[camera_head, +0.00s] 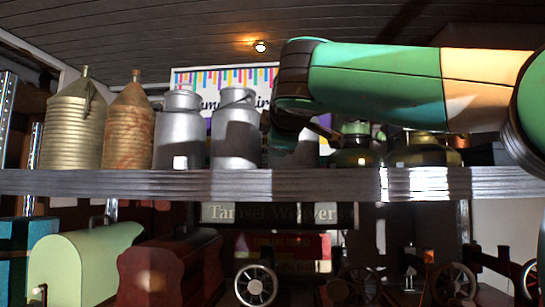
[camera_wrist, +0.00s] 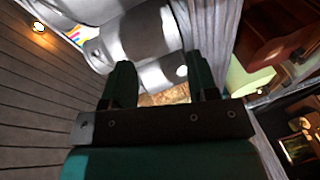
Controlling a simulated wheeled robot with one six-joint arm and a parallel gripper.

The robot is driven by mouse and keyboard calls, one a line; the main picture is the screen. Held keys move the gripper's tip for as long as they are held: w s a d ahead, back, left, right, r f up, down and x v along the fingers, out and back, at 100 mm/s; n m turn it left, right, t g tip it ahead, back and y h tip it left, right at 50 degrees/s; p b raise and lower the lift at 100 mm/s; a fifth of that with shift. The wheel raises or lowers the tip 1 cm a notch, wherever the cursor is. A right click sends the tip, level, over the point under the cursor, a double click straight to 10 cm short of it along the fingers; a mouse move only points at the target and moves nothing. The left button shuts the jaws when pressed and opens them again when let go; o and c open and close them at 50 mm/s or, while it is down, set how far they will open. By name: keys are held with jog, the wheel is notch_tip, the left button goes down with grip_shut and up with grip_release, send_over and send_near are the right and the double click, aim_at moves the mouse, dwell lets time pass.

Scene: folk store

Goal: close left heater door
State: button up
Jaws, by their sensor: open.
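I cannot make out a heater or a heater door in either view. My gripper (camera_wrist: 158,62) is open in the wrist view, with its two dark green fingers apart and nothing held between them. Its fingers point toward a grey metal can (camera_wrist: 145,33) close in front; I cannot tell whether they touch it. In the head view my green arm reaches in from the right above the shelf, and its dark wrist hangs down just right of the grey cans. The fingertips are not clear there.
A grey shelf (camera_head: 120,184) crosses the head view. It bears a ribbed cream can (camera_head: 75,130), a rusty can (camera_head: 127,135), two grey cans (camera_head: 237,130) and brass items (camera_head: 420,151). Below are a green case (camera_head: 75,262), a red-brown case (camera_head: 165,275) and spoked wheels (camera_head: 255,286).

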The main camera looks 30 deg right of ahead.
jog(key=shift+w+a+f+y, duration=0.15)
jog(key=shift+a+f+y, duration=0.25)
jog(key=shift+f, duration=0.4)
jog(key=shift+w+a+f+y, duration=0.1)
jog(key=shift+a+f+y, duration=0.2)
jog(key=shift+a+f, duration=0.35)
jog(key=shift+d+f, duration=0.15)
